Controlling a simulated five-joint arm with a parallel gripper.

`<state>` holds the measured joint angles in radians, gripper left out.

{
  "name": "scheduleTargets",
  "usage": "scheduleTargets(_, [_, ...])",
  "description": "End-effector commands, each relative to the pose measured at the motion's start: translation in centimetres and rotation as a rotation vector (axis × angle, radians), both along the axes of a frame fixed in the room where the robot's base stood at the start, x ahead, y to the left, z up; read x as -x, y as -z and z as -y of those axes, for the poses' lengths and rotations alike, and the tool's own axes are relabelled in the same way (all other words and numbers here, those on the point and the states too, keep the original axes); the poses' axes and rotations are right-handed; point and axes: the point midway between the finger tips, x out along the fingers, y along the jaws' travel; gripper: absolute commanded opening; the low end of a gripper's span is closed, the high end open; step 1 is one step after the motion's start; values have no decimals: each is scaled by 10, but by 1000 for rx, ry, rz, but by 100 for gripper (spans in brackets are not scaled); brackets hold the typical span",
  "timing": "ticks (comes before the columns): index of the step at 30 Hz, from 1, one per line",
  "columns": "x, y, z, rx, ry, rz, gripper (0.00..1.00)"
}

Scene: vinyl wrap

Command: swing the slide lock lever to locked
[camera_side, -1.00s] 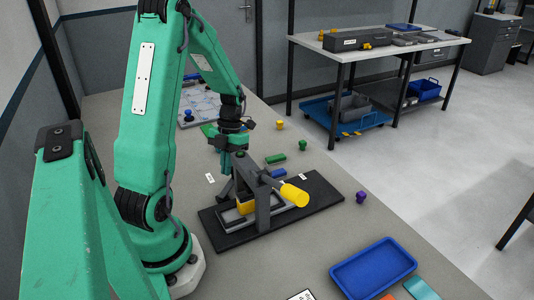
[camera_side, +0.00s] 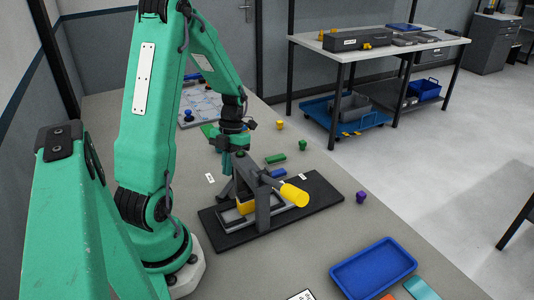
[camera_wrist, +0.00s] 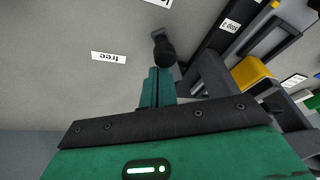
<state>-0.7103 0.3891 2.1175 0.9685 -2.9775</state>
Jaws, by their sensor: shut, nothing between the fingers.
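The fixture (camera_side: 262,205) stands on a black base plate (camera_side: 323,190) with a thick yellow handle (camera_side: 294,195) tilted out to the right. A dark lever with a rounded black knob (camera_wrist: 164,50) shows in the wrist view, just beyond my fingertips; I take it for the slide lock lever. My gripper (camera_wrist: 156,76) is shut and empty, its green fingers together beside that knob. I cannot tell whether they touch it. In the side view my gripper (camera_side: 226,170) points down behind the fixture's left side, and the lever there is mostly hidden.
A white "free" label (camera_wrist: 108,57) lies on the bench left of the knob. A yellow block (camera_wrist: 251,74) sits in the fixture. Bench between plate and tray is clear.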

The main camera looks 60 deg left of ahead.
Motion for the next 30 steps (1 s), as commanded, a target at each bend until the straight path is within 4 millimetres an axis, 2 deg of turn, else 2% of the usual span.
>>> scheduleTargets(12, [39,0,-8,24,-21,18,0])
scheduleTargets(30, [9,-82,-2,7,-9,0,0])
